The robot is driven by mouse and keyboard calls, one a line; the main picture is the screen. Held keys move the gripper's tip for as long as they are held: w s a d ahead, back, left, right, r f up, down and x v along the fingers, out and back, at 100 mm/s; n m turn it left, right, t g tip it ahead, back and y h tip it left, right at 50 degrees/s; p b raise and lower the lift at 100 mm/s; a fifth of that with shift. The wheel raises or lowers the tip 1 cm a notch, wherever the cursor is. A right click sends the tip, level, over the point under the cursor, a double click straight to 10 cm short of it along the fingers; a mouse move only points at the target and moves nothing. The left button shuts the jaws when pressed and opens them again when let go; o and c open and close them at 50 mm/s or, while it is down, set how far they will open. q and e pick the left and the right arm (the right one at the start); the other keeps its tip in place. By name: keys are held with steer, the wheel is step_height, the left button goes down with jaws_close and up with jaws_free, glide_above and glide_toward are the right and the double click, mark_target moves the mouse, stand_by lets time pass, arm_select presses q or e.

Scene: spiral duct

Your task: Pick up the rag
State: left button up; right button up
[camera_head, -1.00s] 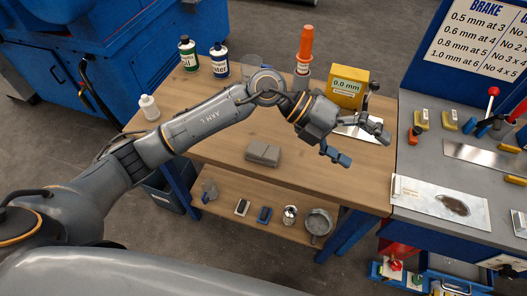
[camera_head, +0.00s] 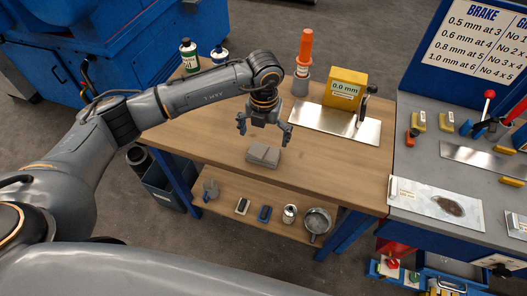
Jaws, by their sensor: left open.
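The grey rag (camera_head: 263,155) lies folded on the wooden table (camera_head: 340,170), near its front edge. My left gripper (camera_head: 264,134) is open and points down, just above and behind the rag. Its two fingers are spread to the left and right, and nothing is between them. I cannot tell whether the fingers touch the rag, but it looks flat on the table. My right gripper is not in view.
A yellow gauge (camera_head: 345,88) stands by a metal sheet (camera_head: 330,122) at the table's back right. An orange-topped tool (camera_head: 304,55) and bottles (camera_head: 188,56) stand at the back. The lower shelf holds several small items, including a pot (camera_head: 317,222).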

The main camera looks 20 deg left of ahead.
mark_target(264, 152)
arm_select(q)
steer(key=f+p, duration=0.1)
steer(key=f, duration=0.1)
steer(key=f+p, duration=0.1)
steer(key=f, duration=0.1)
steer(key=shift+s+d+f, duration=0.1)
steer(key=shift+s+f, duration=0.1)
steer(key=shift+f, duration=0.15)
steer(key=shift+f+p, duration=0.3)
steer(key=shift+f, duration=0.2)
steer(key=c, duration=1)
